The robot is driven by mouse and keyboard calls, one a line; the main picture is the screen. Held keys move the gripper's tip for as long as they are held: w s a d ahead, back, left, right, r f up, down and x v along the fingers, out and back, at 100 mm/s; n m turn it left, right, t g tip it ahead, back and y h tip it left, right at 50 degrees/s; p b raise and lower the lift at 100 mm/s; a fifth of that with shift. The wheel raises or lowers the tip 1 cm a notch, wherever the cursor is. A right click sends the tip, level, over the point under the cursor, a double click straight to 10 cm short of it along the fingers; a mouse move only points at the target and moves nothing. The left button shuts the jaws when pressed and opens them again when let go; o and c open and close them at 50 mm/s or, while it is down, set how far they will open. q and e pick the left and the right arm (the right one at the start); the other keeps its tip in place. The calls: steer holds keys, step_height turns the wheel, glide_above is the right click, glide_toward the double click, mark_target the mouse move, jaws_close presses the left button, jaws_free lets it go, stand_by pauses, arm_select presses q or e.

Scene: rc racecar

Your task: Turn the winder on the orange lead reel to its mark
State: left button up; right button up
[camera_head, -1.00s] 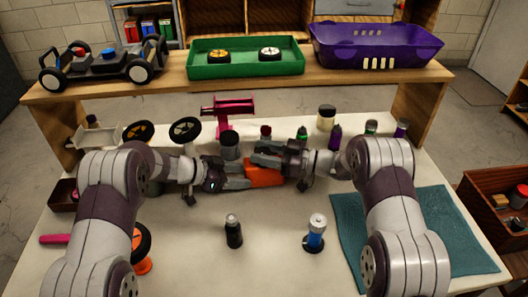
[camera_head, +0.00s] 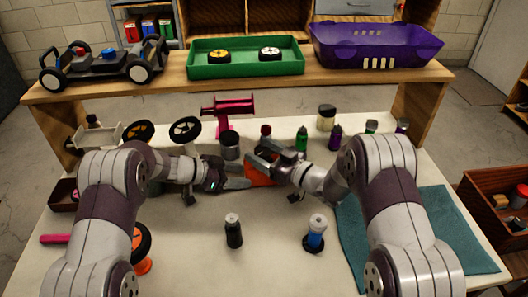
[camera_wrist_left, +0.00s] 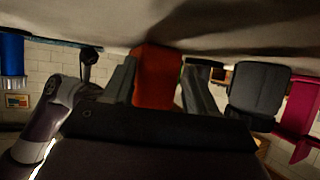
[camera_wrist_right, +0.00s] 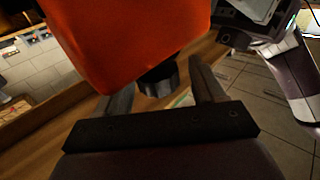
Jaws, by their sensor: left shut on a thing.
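The orange lead reel (camera_head: 261,174) is in the middle of the head view, between my two grippers and partly hidden by them. My left gripper (camera_head: 243,184) is shut on the reel, whose orange body shows between its fingers in the left wrist view (camera_wrist_left: 157,78). My right gripper (camera_head: 267,161) is at the reel's right side with its fingers apart. In the right wrist view, a dark winder knob (camera_wrist_right: 158,82) sticks out below the orange body (camera_wrist_right: 130,35), between the spread fingers. I cannot see the mark.
A black bottle (camera_head: 233,231) and a blue-and-white bottle (camera_head: 315,233) stand in front. A teal mat (camera_head: 455,235) lies at right. A grey jar (camera_head: 229,145), a pink stand (camera_head: 228,112) and several small bottles stand behind. An orange-and-black item (camera_head: 141,245) is partly behind my left arm.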

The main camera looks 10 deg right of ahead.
steer(key=shift+d, duration=0.1)
steer(key=v, duration=1.2)
steer(key=shift+w, duration=0.1)
steer(key=w+n+g+y, duration=0.5)
steer(key=w+n+g, duration=0.1)
steer(key=g, duration=0.2)
steer(key=x, duration=1.1)
steer(key=shift+f, duration=0.2)
steer(key=shift+c, duration=0.4)
